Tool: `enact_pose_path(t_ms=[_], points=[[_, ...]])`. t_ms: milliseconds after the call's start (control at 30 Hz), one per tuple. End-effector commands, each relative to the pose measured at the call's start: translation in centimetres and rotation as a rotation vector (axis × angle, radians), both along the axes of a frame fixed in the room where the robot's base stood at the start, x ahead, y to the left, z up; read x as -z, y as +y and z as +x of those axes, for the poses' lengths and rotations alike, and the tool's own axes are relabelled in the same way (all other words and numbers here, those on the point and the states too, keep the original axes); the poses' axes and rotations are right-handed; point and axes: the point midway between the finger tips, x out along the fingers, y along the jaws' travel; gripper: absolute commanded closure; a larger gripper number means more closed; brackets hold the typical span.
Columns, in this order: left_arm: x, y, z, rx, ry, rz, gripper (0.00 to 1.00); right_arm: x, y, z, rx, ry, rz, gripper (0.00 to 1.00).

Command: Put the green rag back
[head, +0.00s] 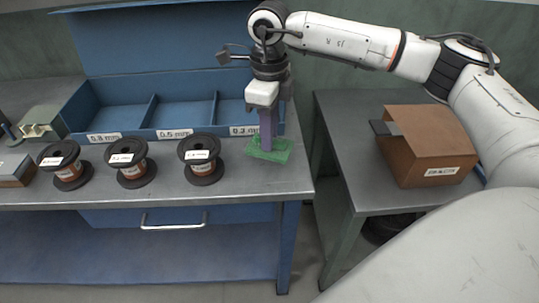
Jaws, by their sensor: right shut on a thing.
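The green rag (281,154) lies spread on the grey workbench top, near its right end, just in front of the blue bin. My right gripper (266,143) points straight down over the rag, with its long purplish lower part reaching the cloth. It is shut on the rag, though the grip itself is hard to make out. The rag's middle is partly hidden behind the gripper. My left gripper is not in view.
Three labelled copper spools (131,162) stand left of the rag. Behind them is a blue bin (165,133) with labelled compartments. Past a gap on the right, a side table (345,148) holds a brown cardboard box (437,152).

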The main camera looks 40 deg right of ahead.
Motion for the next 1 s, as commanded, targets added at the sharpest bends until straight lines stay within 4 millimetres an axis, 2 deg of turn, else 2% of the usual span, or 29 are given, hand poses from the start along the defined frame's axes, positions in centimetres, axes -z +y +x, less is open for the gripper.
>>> enact_pose_path(t_ms=[100,267,500,867,900,967,1000], points=[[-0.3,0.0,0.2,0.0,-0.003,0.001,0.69,1.6,0.0,0.0,-0.001,0.001,-0.001,1.0],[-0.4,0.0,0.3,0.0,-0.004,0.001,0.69,2.7,0.0,0.0,-0.002,0.0,0.0,1.0],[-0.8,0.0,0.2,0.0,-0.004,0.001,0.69,5.8,0.0,-0.1,-0.003,0.0,0.0,1.0],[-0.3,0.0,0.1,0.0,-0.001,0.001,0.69,6.4,0.0,0.0,-0.004,-0.001,0.0,1.0],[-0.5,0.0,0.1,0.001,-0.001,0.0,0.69,6.2,0.0,0.0,-0.004,-0.001,0.0,0.75],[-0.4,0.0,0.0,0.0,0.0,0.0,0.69,6.2,0.0,0.0,-0.004,-0.001,0.0,0.65],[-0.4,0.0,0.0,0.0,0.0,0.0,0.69,6.2,0.0,0.0,-0.004,-0.001,0.0,0.63]])
